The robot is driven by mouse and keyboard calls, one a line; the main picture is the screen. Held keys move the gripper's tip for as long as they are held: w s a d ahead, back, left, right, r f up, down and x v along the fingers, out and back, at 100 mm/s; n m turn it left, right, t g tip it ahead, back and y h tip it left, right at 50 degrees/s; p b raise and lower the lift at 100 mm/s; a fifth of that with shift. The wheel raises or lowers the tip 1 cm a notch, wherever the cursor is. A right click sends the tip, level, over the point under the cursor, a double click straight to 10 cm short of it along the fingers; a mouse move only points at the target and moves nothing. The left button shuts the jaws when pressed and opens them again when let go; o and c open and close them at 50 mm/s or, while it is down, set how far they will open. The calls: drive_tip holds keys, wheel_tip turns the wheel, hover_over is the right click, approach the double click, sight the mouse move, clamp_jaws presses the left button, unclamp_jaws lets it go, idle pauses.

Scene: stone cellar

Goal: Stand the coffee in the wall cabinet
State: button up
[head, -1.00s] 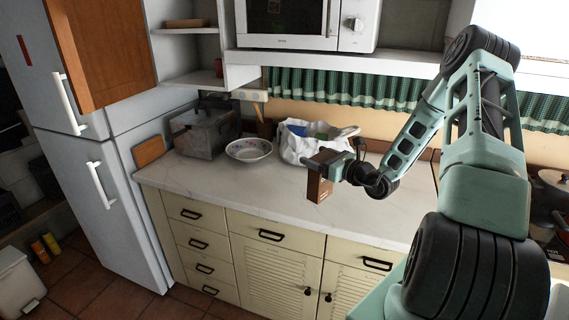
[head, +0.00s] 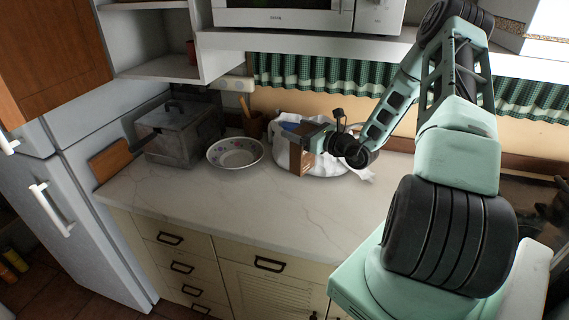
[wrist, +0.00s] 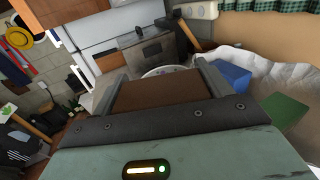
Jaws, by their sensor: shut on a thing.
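The coffee, a brown box-shaped pack (head: 298,157), is held upright above the counter, in front of the white bag. My gripper (head: 312,144) is shut on it. In the wrist view the coffee's brown face (wrist: 168,91) lies between the two fingers. The wall cabinet (head: 153,73) is at the upper left, white, with its shelves showing.
A microwave (head: 290,17) sits on the shelf to the right. Below are a metal box (head: 172,135), a bowl (head: 236,153) and a white bag (head: 330,165). The counter front (head: 230,205) is clear.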

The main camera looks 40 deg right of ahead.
sight(298, 155)
drive_tip(key=shift+f+p, duration=1.35)
drive_tip(key=shift+f, duration=3.2)
drive_tip(key=shift+f, duration=0.15)
drive_tip(key=o, duration=1.4)
drive_tip(key=shift+o, duration=0.4)
